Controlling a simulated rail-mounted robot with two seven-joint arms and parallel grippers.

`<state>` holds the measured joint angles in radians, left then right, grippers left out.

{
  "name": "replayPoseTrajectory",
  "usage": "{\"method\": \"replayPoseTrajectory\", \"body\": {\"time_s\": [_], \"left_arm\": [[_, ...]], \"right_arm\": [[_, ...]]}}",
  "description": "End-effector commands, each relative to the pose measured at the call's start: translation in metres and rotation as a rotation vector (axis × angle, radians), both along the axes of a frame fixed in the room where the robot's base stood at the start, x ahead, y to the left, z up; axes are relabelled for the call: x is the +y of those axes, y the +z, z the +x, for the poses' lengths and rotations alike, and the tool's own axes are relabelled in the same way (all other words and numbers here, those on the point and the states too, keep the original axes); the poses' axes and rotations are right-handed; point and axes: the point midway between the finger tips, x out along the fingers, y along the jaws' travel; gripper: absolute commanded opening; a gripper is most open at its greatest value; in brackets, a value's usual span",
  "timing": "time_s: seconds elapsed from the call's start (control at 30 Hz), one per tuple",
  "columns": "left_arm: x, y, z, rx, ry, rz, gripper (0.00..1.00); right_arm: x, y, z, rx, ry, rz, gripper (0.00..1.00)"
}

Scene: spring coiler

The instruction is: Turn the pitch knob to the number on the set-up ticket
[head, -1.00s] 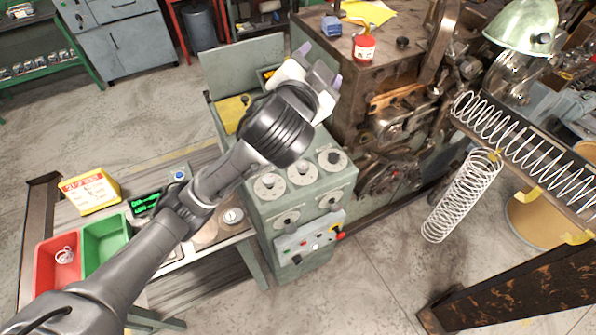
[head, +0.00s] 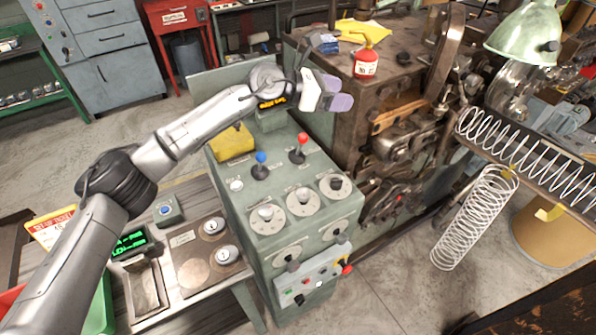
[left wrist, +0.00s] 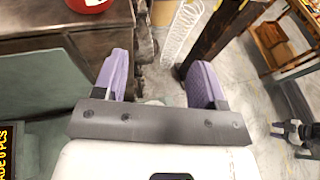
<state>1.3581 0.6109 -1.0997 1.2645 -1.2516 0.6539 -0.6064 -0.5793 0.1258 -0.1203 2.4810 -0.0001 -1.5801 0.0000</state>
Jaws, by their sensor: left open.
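The green control console (head: 240,198) has several round dials with knobs on its sloped face: a left dial (head: 267,217), a middle dial (head: 302,200) and a right dial (head: 335,186), with more below. Their labels are too small to read, so I cannot tell which is the pitch knob. The set-up ticket (head: 50,226), yellow with a red header, stands at the far left, partly hidden by my left arm; its number is unreadable. My left gripper (head: 340,95) is open and empty, beyond the dials and above the console's far right; its purple fingers show in the left wrist view (left wrist: 161,76).
A blue lever (head: 260,165) and a red lever (head: 300,148) rise behind the dials. The coiling machine (head: 345,110) stands right of the console, with a red can (head: 366,62) on top.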

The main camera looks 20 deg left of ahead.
Motion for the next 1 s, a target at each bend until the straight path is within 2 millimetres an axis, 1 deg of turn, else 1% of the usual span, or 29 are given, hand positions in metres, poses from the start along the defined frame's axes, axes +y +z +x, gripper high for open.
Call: {"method": "replayPoseTrajectory", "body": {"time_s": [0.03,0.1,0.2,0.3,0.43,0.5,0.6,0.77,0.87,1.0], "left_arm": [[0.009,-0.020,-0.002,0.026,-0.041,0.121,0.65],[0.022,-0.045,-0.010,0.065,-0.113,0.285,0.65],[0.040,-0.074,-0.027,0.125,-0.232,0.494,0.65],[0.054,-0.093,-0.048,0.179,-0.367,0.660,0.65],[0.071,-0.107,-0.071,0.235,-0.529,0.803,0.65],[0.077,-0.110,-0.082,0.256,-0.608,0.846,0.65],[0.082,-0.112,-0.092,0.261,-0.700,0.887,0.65],[0.081,-0.117,-0.094,0.219,-0.754,0.904,0.65],[0.077,-0.126,-0.095,0.213,-0.758,0.904,0.65],[0.068,-0.148,-0.097,0.213,-0.759,0.903,0.65]], "right_arm": [[0.000,0.000,0.000,0.000,-0.001,0.000,0.43],[0.000,0.000,0.000,0.000,-0.001,0.001,0.43],[0.001,0.000,0.000,0.000,-0.002,0.003,0.43],[0.002,0.000,0.000,0.001,-0.004,0.006,0.43],[0.003,0.000,0.000,0.001,-0.006,0.009,0.43],[0.003,0.000,0.000,0.001,-0.006,0.009,0.43],[0.003,0.000,0.000,0.001,-0.006,0.009,0.43],[0.002,0.000,0.000,0.001,-0.006,0.009,0.43],[0.002,0.000,0.000,0.002,-0.006,0.008,0.43],[0.002,0.000,0.000,0.002,-0.004,0.006,0.43]]}}
